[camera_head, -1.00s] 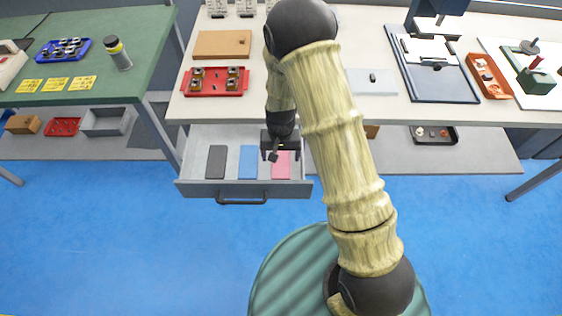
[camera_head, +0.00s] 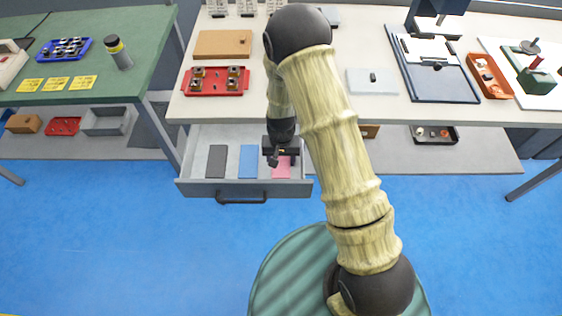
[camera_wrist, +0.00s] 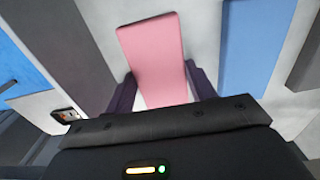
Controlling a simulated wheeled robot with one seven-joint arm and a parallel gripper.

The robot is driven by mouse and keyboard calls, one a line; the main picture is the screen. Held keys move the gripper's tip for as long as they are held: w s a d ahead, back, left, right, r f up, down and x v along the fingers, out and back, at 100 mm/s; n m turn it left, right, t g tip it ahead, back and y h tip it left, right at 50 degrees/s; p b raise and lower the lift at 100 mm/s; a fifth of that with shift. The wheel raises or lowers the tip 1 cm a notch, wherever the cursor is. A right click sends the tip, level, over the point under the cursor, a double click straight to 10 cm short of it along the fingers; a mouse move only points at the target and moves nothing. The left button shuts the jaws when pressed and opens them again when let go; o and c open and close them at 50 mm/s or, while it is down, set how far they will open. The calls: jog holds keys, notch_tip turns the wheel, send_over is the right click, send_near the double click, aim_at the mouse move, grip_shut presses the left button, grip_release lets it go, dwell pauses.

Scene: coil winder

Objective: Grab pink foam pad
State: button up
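The pink foam pad (camera_head: 282,170) lies in the open drawer (camera_head: 197,189), at its right end, partly covered by my gripper in the head view. In the wrist view the pink foam pad (camera_wrist: 152,50) runs up between the two fingers. My gripper (camera_wrist: 161,88) is open, with one dark finger along each long side of the pad. A small gap seems to show beside the fingers; I cannot tell whether they touch the pad or how high they are above the drawer floor.
A blue pad (camera_head: 248,162) and a dark grey pad (camera_head: 216,161) lie left of the pink one in the drawer. The bench top (camera_head: 310,105) overhangs the drawer's back. A red tray (camera_head: 216,82) stands on the bench above. The blue floor in front is clear.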

aim_at(281, 162)
dwell(0.3)
notch_tip(281, 162, up, 10)
dwell(0.5)
dwell(0.4)
